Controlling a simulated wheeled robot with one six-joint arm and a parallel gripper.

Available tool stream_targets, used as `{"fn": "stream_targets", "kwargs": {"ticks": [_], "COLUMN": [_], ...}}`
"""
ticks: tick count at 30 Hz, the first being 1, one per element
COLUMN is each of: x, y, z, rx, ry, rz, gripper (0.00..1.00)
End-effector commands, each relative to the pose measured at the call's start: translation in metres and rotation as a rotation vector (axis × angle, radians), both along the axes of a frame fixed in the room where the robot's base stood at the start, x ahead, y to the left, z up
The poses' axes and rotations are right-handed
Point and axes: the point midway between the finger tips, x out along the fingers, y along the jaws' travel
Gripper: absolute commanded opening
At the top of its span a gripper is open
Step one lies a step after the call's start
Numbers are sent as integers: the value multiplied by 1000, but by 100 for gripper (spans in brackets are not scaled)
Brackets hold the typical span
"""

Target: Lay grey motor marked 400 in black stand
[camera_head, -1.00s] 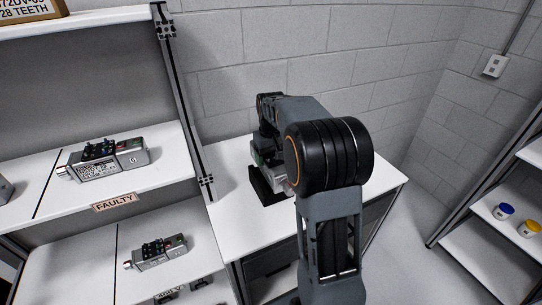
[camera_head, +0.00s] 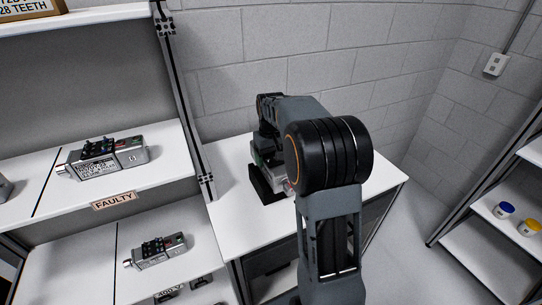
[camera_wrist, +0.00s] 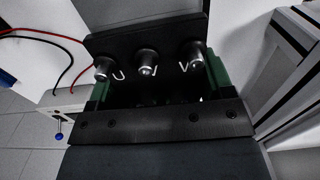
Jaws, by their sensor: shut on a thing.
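The black stand (camera_head: 264,188) is on the white table, mostly behind my arm. My gripper (camera_head: 262,155) is low over it, partly hidden by my arm. A grey body (camera_head: 280,176), seemingly the motor, shows in small part at the gripper, over the stand; its marking cannot be read. In the wrist view, the green fingers of my gripper (camera_wrist: 157,90) are on either side of a black panel (camera_wrist: 130,45) with three metal posts and white letters. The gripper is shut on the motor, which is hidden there. I cannot tell whether the motor touches the stand.
Another grey motor (camera_head: 105,157) lies on the shelf labelled FAULTY (camera_head: 114,201), and one (camera_head: 158,250) lies on the shelf below. A shelf post (camera_head: 185,100) stands left of the white table (camera_head: 228,205). The table's right part is clear.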

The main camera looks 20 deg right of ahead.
Motion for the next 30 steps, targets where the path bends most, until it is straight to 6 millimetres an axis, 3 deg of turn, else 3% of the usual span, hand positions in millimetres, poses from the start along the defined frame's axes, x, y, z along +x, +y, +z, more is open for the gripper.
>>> {"fn": "stream_targets", "kwargs": {"ticks": [30], "x": [1], "y": [0], "z": [-15], "rx": [-1], "ry": [-5], "rz": [0], "gripper": [32]}}
